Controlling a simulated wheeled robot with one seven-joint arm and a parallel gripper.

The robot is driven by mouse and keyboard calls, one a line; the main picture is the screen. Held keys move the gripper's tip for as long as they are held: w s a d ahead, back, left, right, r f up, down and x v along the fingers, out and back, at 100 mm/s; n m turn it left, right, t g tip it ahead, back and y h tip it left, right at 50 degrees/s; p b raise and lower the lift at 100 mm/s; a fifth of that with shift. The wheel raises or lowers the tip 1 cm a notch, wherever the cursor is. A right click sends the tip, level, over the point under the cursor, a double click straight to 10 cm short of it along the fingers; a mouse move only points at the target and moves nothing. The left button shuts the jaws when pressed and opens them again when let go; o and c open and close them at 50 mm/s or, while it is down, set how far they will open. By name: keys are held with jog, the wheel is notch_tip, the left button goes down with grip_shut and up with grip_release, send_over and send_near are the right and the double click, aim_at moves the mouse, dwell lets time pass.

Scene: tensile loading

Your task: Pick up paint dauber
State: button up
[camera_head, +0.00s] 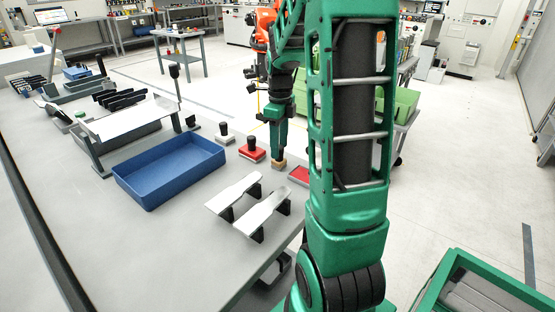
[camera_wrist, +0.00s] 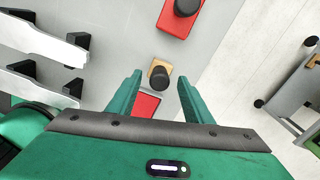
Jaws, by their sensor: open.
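The paint dauber looks to be the small tan block with a black round knob (camera_wrist: 159,75); it stands upright on the table. In the head view its tan base (camera_head: 279,165) shows just below my gripper (camera_head: 278,153), and its knob is hidden there. In the wrist view my gripper (camera_wrist: 159,80) is open. The knob lies between the two fingertips, with a visible gap on each side. I cannot tell how far the fingertips are above the base.
A red block with a black knob (camera_head: 252,150) stands left of the dauber. A flat red pad (camera_head: 299,175) lies to its right. Silver strips on black supports (camera_head: 236,194), a blue tray (camera_head: 150,196) and a grey block with a knob (camera_head: 225,138) are nearby. The table edge is close.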

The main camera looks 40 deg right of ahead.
jog(key=shift+f, duration=1.45)
jog(key=shift+c, duration=0.3)
jog(key=c, duration=0.9)
jog(key=shift+r, duration=0.1)
jog(key=shift+r, duration=0.45)
jog(key=r, duration=0.3)
jog(key=shift+w+a+r, duration=0.2)
jog(key=shift+a+r, duration=0.05)
jog(key=shift+a, duration=0.05)
jog(key=w+a+r, duration=0.1)
jog(key=a+r, duration=0.1)
jog(key=a, duration=0.1)
jog(key=w+a+r, duration=0.1)
jog(key=a+r, duration=0.1)
jog(key=a, duration=0.2)
jog(key=w+a+r, duration=0.2)
jog(key=a, duration=0.1)
jog(key=shift+a+r, duration=0.15)
jog(key=shift+r, duration=0.1)
